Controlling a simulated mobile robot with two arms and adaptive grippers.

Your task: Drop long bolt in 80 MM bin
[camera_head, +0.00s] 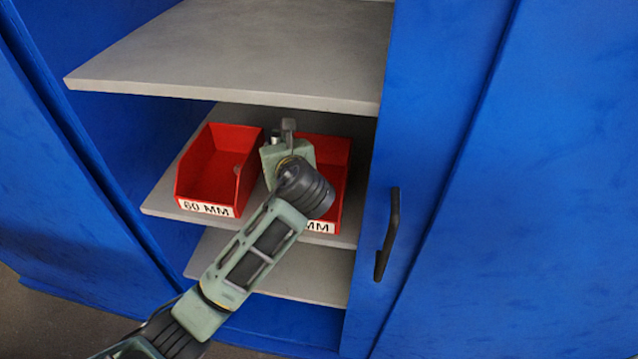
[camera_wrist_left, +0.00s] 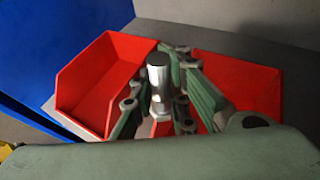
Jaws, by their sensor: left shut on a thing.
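My left gripper (camera_head: 281,136) reaches into the cabinet above the two red bins. In the left wrist view its fingers are shut on a shiny metal bolt (camera_wrist_left: 159,82), which shows end-on between them. In the head view the bolt is mostly hidden by my wrist. The right red bin (camera_head: 331,150) is partly covered by my arm; only "MM" of its label can be read. It also shows in the left wrist view (camera_wrist_left: 245,82), to the right of the bolt. My right gripper is not in view.
The left red bin (camera_head: 212,165), labelled "60 MM", stands beside the right bin on a grey shelf (camera_head: 160,200). An upper shelf (camera_head: 240,50) overhangs them. A blue cabinet door with a black handle (camera_head: 388,233) is on the right.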

